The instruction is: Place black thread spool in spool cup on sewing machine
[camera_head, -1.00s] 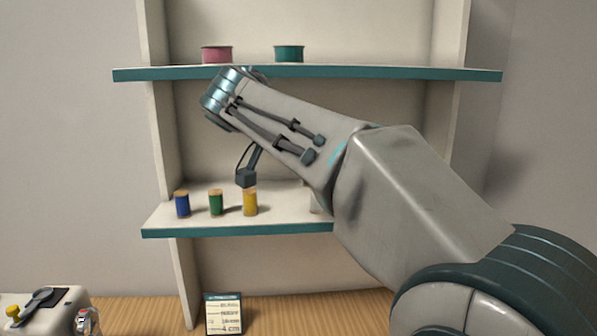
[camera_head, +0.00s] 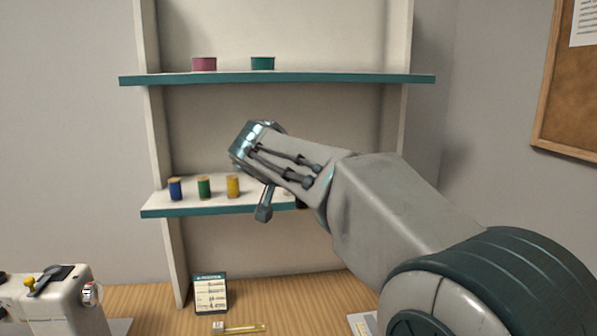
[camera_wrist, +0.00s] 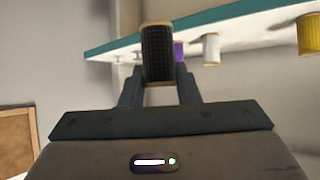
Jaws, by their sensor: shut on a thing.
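In the wrist view my gripper (camera_wrist: 158,82) is shut on the black thread spool (camera_wrist: 158,50), which has tan ends and stands between the two fingers. In the head view my arm's end is in front of the shelf unit, and its own links largely hide the fingers; I cannot make out the held spool there for certain. The white sewing machine (camera_head: 55,306) stands at the lower left, partly cut off by the picture edge, well apart from my gripper. It has a dark plate and a yellow knob on top. I cannot make out the spool cup.
Blue (camera_head: 175,189), green (camera_head: 204,188) and yellow (camera_head: 233,187) spools stand on the lower shelf (camera_head: 190,210). Purple (camera_wrist: 179,51) and white (camera_wrist: 211,49) spools show in the wrist view. Pink (camera_head: 204,64) and teal (camera_head: 262,63) tins are above. A card (camera_head: 210,294) stands on the wooden table.

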